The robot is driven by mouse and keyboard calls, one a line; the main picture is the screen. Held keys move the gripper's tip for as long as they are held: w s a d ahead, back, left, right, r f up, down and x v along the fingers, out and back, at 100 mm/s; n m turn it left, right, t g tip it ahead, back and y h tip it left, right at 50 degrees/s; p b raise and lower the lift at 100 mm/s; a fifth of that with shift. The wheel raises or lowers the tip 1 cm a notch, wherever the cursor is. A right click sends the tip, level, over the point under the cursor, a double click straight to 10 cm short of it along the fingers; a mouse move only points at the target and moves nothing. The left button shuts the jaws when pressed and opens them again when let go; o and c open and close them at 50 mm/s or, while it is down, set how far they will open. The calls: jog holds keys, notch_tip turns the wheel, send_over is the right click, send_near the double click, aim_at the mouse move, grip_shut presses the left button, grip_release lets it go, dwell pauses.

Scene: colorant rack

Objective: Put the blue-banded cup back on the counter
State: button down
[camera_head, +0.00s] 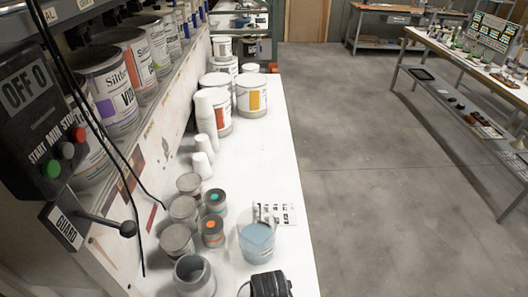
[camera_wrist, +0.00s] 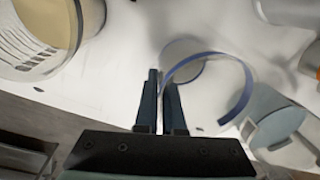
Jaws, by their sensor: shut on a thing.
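The blue-banded cup (camera_wrist: 247,88) shows in the wrist view as a pale round cup with a blue ring around its rim. My gripper (camera_wrist: 162,82) is shut on the cup's wall, at the left side of the ring. The white counter (camera_wrist: 120,60) is behind and below it in that view; I cannot tell whether the cup touches it. In the head view my gripper (camera_head: 270,284) is a dark block at the bottom edge, over the counter (camera_head: 274,150), and its fingertips are hidden. The cup is mostly hidden there.
A clear container of blue-grey liquid (camera_head: 257,241) stands close by, beside a printed card (camera_head: 284,214). White cups (camera_head: 202,165) and large paint cans (camera_head: 251,95) stand farther back. The counter's right strip is clear.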

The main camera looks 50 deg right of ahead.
jog(key=shift+f, duration=0.1)
jog(key=c, duration=1)
grip_release()
jog(key=r, duration=0.8)
jog(key=s+r+b, duration=0.1)
jog(key=r, duration=0.3)
jog(key=shift+a+r, duration=0.15)
jog(key=shift+a, duration=0.1)
